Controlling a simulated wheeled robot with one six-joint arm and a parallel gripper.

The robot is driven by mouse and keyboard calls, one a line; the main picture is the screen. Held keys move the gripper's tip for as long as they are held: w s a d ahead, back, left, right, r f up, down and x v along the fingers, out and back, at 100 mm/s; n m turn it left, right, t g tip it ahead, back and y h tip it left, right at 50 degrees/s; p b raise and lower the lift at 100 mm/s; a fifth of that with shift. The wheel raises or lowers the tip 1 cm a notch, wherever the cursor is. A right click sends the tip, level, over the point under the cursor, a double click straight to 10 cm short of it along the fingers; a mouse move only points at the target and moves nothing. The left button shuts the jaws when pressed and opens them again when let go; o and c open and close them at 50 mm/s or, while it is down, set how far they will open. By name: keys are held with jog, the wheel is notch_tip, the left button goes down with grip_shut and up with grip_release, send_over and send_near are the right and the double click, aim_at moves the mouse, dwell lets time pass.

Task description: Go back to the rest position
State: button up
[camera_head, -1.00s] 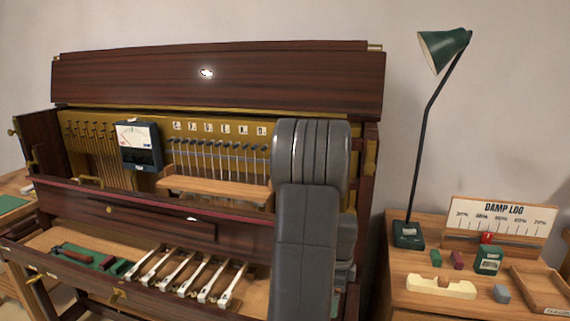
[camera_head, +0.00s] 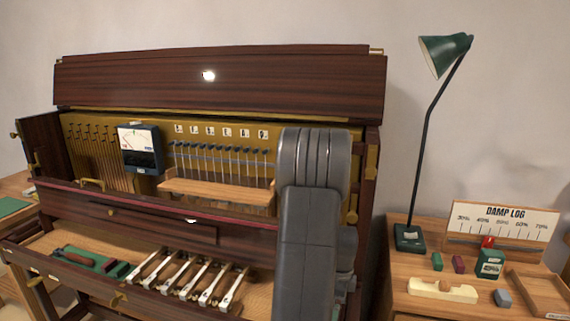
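My arm stands upright in front of the right part of the wooden piano case (camera_head: 220,85), with dark grey links in view. My gripper itself is not in view; the arm links may hide it. Several white-tipped piano keys (camera_head: 190,280) lie side by side on the lower tray in front of the case. A row of dark-headed hammers (camera_head: 220,155) stands above a light wooden rail (camera_head: 218,190). The arm covers the right end of this row and part of the tray.
A dark meter (camera_head: 140,150) hangs at the left of the open piano. Tools on a green mat (camera_head: 90,261) lie at the tray's left. A side table at right holds a green lamp (camera_head: 410,238), a DAMP LOG board (camera_head: 500,220), small blocks and a wooden tray (camera_head: 540,292).

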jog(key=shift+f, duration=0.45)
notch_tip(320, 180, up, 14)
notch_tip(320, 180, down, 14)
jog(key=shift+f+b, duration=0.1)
jog(key=shift+b, duration=0.2)
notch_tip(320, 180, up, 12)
jog(key=p, duration=0.8)
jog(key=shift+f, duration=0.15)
